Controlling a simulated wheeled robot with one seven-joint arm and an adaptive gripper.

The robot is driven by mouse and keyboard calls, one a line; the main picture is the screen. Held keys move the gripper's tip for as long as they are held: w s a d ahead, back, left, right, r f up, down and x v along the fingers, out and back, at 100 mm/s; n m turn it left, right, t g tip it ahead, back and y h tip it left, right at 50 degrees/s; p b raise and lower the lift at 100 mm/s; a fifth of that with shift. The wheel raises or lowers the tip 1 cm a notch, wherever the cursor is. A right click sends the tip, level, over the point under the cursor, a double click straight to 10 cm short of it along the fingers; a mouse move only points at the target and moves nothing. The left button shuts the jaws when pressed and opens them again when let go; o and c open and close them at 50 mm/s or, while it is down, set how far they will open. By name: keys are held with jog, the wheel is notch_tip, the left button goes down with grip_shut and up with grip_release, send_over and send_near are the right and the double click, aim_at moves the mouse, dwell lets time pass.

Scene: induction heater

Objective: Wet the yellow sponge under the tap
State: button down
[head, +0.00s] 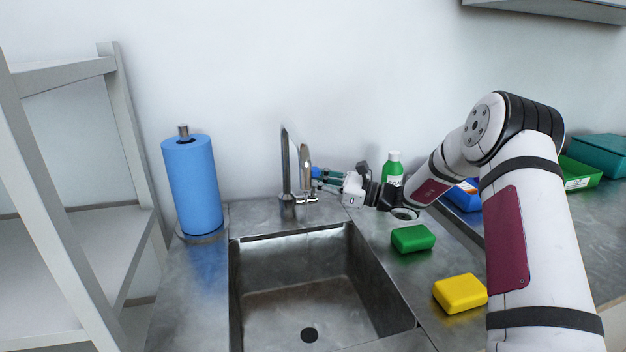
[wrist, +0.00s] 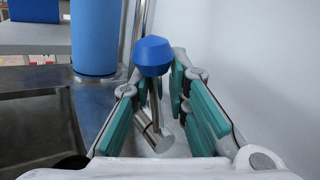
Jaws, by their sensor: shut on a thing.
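The yellow sponge (head: 460,293) lies on the metal counter to the right of the sink, in the head view. The tap (head: 285,165) stands behind the sink (head: 290,280), its curved spout above the back edge. My gripper (head: 325,178) is at the tap's right side, shut on the tap lever. The lever's blue knob (wrist: 152,52) and metal stem show between the teal finger pads in the wrist view. The exact contact is partly hidden. No water shows in either view.
A green sponge (head: 412,238) lies behind the yellow one. A green bottle (head: 393,168) stands behind my wrist. A blue paper roll (head: 191,185) stands left of the tap. Blue and green bins (head: 580,173) are at the right. The sink basin is empty.

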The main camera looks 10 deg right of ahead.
jog(key=shift+s+a+r, duration=0.1)
jog(key=shift+a, duration=0.1)
jog(key=c, duration=1.3)
grip_release()
jog(key=shift+d, duration=0.1)
notch_tip(320, 180, up, 10)
jog(key=shift+f, duration=0.1)
